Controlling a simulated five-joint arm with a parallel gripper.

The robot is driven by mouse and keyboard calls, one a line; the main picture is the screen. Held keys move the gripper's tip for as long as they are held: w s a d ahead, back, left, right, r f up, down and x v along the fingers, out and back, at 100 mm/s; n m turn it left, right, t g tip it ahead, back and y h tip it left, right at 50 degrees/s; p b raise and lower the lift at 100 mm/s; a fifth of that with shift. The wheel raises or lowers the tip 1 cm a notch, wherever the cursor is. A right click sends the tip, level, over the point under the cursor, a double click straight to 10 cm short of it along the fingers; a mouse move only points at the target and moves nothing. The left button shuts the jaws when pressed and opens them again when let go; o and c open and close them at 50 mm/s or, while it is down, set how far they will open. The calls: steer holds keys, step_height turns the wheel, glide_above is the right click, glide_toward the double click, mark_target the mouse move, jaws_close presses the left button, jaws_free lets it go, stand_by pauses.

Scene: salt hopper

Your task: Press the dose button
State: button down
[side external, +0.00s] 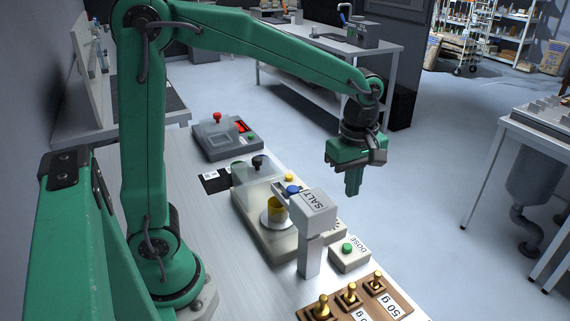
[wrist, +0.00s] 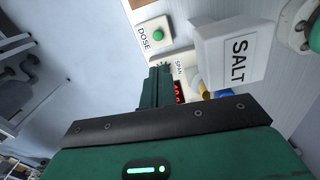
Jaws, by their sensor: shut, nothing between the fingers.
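The dose button is a green round button (side external: 347,247) on a small pale box marked DOSE, right of the salt hopper's post in the side view. The wrist view shows the same green button (wrist: 158,34) near the top, beyond the fingertips. The white salt hopper (side external: 313,208), labelled SALT, stands on a post beside the box; it also shows in the wrist view (wrist: 238,50). My gripper (side external: 353,192) is shut and empty, pointing down. It is above and behind the button in the side view, apart from it. In the wrist view my fingers (wrist: 160,72) are together.
A scale (side external: 262,220) with a yellow cup (side external: 275,209) stands left of the hopper. A wooden block with brass weights (side external: 351,296) lies in front of the dose box. A grey device with a red knob (side external: 228,138) sits farther back. The space around my gripper is clear.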

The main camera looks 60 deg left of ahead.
mark_target(346, 245)
steer(key=shift+w+d+f+n, duration=0.25)
steer(key=shift+w+f+n, duration=0.15)
steer(key=shift+n, duration=0.1)
steer(key=shift+f, duration=0.15)
step_height(346, 245, down, 14)
steer(key=shift+r, duration=0.1)
stand_by(0.7)
stand_by(0.4)
steer(key=shift+s+f, duration=0.1)
steer(key=shift+f, duration=1)
steer(key=shift+r, duration=0.1)
step_height(346, 245, up, 14)
steer(key=shift+w+r, duration=0.2)
steer(key=shift+w, duration=0.1)
